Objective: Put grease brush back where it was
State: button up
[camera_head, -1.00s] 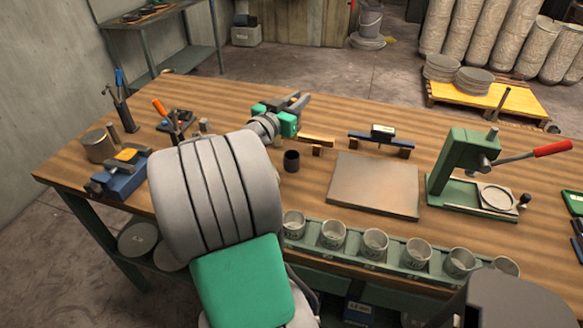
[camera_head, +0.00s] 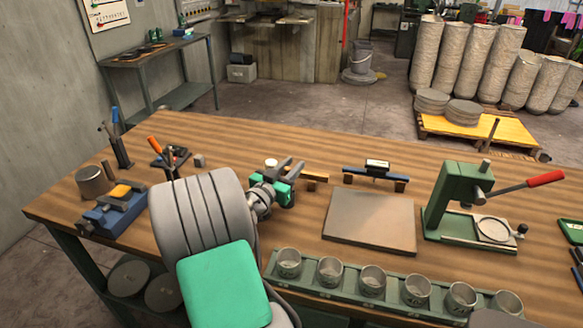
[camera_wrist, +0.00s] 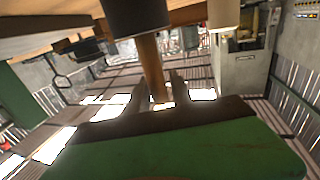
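The grease brush shows in the wrist view as a brown wooden handle (camera_wrist: 152,65). It sticks out of a dark round pot (camera_wrist: 138,15), and its brush end is hidden in there. My gripper (camera_wrist: 159,92) has one finger on each side of the handle, with gaps visible, so it looks open around it. In the head view my gripper (camera_head: 286,172) is low over the bench, left of the grey mat.
The grey mat (camera_head: 368,222), a green press (camera_head: 460,195) and a rack of metal cups (camera_head: 372,280) stand to the right and front. A blue vise (camera_head: 112,212) and tool holders are left.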

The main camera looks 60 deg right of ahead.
jog(key=shift+o, duration=1.1)
jog(key=w+a+b, duration=0.1)
jog(key=a, duration=0.6)
jog(key=shift+w+a+r+b, duration=0.15)
jog(key=shift+w+a+b, duration=0.05)
jog(key=shift+a+b, duration=0.15)
